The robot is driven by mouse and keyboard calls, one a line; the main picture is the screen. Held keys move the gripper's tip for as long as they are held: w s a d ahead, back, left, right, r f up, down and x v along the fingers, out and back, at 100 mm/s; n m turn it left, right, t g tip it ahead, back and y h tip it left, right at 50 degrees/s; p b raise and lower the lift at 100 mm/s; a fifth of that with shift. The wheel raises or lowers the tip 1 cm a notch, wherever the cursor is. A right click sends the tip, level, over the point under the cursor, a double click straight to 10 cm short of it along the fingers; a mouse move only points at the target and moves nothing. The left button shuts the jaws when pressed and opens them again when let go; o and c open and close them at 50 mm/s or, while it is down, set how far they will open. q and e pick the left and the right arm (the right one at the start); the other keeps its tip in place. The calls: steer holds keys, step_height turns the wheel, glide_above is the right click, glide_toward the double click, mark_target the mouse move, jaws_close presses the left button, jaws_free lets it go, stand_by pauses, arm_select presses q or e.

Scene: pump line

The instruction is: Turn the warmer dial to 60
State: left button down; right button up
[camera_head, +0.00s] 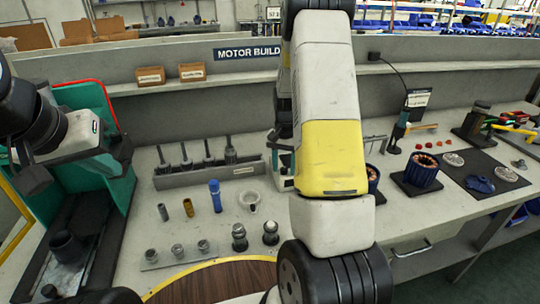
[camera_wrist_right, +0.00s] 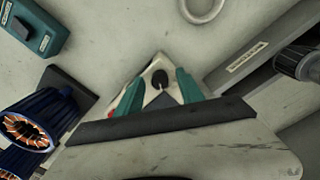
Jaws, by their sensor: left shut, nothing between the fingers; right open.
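The warmer dial (camera_wrist_right: 159,78) appears to be the small black knob with a pale mark, on a whitish face in the right wrist view. My right gripper (camera_wrist_right: 160,88) is open, its teal fingers on either side of the knob; I cannot tell whether they touch it. The numbers on the dial are too small to read. In the head view my right arm hides the dial and most of this gripper (camera_head: 284,158). My left gripper (camera_head: 122,158) is shut and empty at the left, above the bench, near a green-walled station.
A tool rack (camera_head: 210,174) stands on the bench left of my right arm. A pale ring (camera_head: 250,201), a blue bottle-like part (camera_head: 215,196) and metal fittings are in front of it. A teal block (camera_wrist_right: 36,27) lies near the right gripper.

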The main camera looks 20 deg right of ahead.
jaws_close()
steer(key=shift+n, duration=0.3)
steer(key=n, duration=0.9)
steer(key=shift+n, duration=2.2)
steer(key=shift+r, duration=0.1)
